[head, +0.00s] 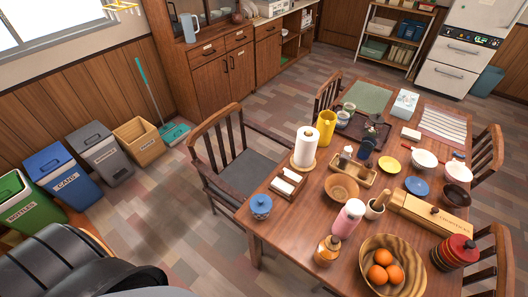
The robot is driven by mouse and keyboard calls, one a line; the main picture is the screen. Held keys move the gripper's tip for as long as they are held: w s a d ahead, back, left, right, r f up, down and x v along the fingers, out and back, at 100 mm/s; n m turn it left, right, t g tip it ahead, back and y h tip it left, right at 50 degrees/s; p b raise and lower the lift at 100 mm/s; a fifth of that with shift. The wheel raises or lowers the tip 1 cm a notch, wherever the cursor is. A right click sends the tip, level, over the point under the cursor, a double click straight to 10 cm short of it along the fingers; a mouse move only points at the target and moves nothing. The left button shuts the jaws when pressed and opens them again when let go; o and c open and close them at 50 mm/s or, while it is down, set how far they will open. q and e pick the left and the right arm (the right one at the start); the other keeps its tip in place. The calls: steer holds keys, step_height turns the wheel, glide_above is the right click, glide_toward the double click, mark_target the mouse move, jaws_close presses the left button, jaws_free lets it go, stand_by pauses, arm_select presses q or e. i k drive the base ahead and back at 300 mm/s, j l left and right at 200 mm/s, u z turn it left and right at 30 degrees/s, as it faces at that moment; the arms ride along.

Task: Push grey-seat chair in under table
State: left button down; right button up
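The grey-seat chair (247,173) stands at the left long side of the wooden table (277,225). Its dark wooden slatted back is on the side away from the table. Much of the grey seat shows in the open, and its right edge meets the table's edge in the picture. I cannot tell how far the seat reaches under the top, and the far legs are hidden. Neither of my grippers is in view.
The tabletop is crowded: a paper towel roll (305,147), a blue-lidded jar (261,206) and a bowl of oranges (420,279) stand near its edges. Other chairs (486,155) surround it. Bins (100,152) line the left wall. Floor left of the chair is clear.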

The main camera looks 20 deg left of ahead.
mark_target(231, 187)
steer(key=j+z, duration=0.75)
steer(key=j, duration=0.15)
steer(key=j+z, duration=0.4)
steer(key=k+j+z, duration=0.2)
steer(key=j+z, duration=0.2)
steer(key=k+j+z, duration=0.2)
steer(key=j+z, duration=0.15)
steer(key=k+j, duration=0.3)
steer(key=j, duration=0.2)
steer(key=k+j+z, duration=0.1)
steer(key=k+j, duration=0.25)
steer(key=j, duration=0.2)
steer(key=k+j, duration=0.35)
steer(key=k+j+z, duration=0.1)
steer(key=k+j, duration=0.25)
steer(key=j, duration=0.25)
